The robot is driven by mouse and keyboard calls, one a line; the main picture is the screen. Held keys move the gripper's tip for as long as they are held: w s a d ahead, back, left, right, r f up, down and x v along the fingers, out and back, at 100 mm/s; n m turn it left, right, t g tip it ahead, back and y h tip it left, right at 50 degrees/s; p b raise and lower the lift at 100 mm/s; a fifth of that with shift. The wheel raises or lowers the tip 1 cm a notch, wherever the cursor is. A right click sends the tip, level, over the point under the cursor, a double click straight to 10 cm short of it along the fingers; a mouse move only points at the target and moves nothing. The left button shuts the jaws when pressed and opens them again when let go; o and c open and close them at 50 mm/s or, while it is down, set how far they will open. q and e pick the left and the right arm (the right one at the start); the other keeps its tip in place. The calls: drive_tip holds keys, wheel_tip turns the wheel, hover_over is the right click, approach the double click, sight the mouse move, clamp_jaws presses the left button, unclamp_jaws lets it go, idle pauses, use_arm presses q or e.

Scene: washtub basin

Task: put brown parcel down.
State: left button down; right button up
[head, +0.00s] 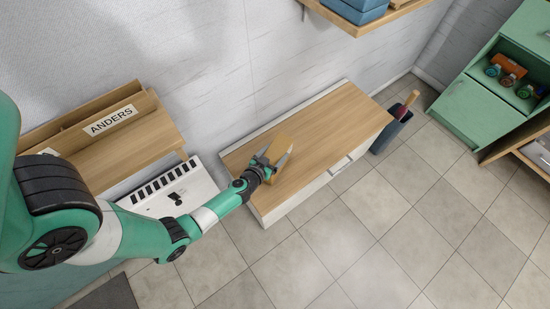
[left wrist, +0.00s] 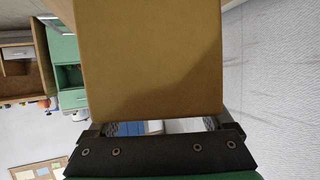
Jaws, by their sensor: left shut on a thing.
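My left gripper (head: 272,165) reaches over the left part of a low wooden-topped bench in the head view. It is shut on the brown parcel (head: 279,149), which shows as a small tan piece between the fingers. In the left wrist view the brown parcel (left wrist: 150,60) is a large plain brown face filling the upper middle, just beyond the gripper (left wrist: 165,127). Whether the parcel touches the bench top cannot be told. My right gripper is in neither view.
The bench top (head: 335,125) is bare to the right of the gripper. A wooden shelf labelled ANDERS (head: 150,135) and a white slotted unit (head: 190,187) stand to the left. A dark bin (head: 390,135) stands past the bench's right end. A green cabinet (head: 480,110) is at far right.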

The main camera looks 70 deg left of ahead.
use_arm(q)
drive_tip(key=shift+s+f+b, duration=0.1)
drive_tip(key=shift+f+b, duration=0.3)
drive_tip(key=shift+f, duration=0.5)
drive_tip(key=shift+r, duration=0.15)
unclamp_jaws()
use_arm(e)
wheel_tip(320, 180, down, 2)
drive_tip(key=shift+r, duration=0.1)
use_arm(q)
drive_tip(key=shift+s+d+r+p, duration=0.1)
drive_tip(key=shift+d+r+p, duration=0.05)
drive_tip(key=shift+p, duration=0.2)
drive_tip(key=p+v, duration=0.4)
drive_tip(key=v, duration=0.7)
drive_tip(key=shift+s+d, duration=0.2)
drive_tip(key=shift+s, duration=0.05)
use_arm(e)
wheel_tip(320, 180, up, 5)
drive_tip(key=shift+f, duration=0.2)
